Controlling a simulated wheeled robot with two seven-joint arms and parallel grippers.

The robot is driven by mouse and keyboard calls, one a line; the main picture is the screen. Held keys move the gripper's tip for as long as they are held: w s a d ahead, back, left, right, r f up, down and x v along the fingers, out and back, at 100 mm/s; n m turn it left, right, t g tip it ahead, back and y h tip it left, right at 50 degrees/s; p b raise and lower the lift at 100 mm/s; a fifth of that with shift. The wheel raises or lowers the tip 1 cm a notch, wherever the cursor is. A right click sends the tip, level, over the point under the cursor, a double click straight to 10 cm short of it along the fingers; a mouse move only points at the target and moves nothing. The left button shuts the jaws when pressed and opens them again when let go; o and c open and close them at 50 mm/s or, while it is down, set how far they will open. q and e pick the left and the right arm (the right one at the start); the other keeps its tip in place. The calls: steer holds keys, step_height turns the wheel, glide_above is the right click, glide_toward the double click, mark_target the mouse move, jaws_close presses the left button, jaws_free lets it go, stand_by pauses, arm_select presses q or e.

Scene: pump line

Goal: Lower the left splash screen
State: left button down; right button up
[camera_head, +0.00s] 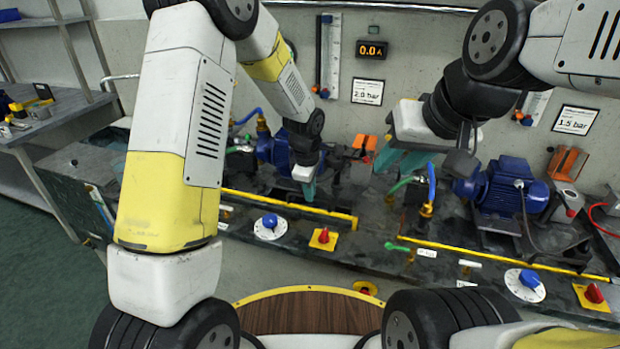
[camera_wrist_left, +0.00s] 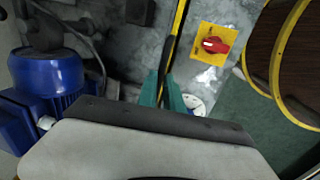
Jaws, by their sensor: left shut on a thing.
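The left splash screen shows as a long yellow-edged bar (camera_head: 264,200) running across the left pump station, low over the bench. In the left wrist view its yellow and dark edge (camera_wrist_left: 178,32) runs up from between the fingers. My left gripper (camera_head: 308,190) reaches down to this bar with its teal fingers shut on it; the fingers also show in the left wrist view (camera_wrist_left: 162,90). How far the screen is tilted is hard to tell. My right gripper (camera_head: 402,160) hangs above the bench between the two stations, its teal fingers apart and empty.
Close in front of the left bar are a blue dial (camera_head: 269,221) and a red-on-yellow switch (camera_head: 323,238). Blue pump motors (camera_head: 510,187) stand behind the bars. A second yellow bar (camera_head: 500,259) crosses the right station. A round wooden-topped stand (camera_head: 308,312) is nearest me.

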mark_target(311, 208)
stand_by(0.9)
arm_select(q)
steer(key=shift+f, duration=2.2)
steer(key=c, duration=1.5)
jaws_free()
steer(key=shift+s+a+r, duration=0.1)
steer(key=shift+s+r, duration=0.15)
steer(key=shift+r, duration=1.05)
steer(key=shift+s+a+r, duration=0.1)
steer(key=shift+s+r, duration=0.1)
steer(key=shift+r, duration=1.05)
steer(key=shift+s+a+r, duration=0.1)
steer(key=shift+s+r, duration=0.15)
steer(key=shift+r, duration=1.05)
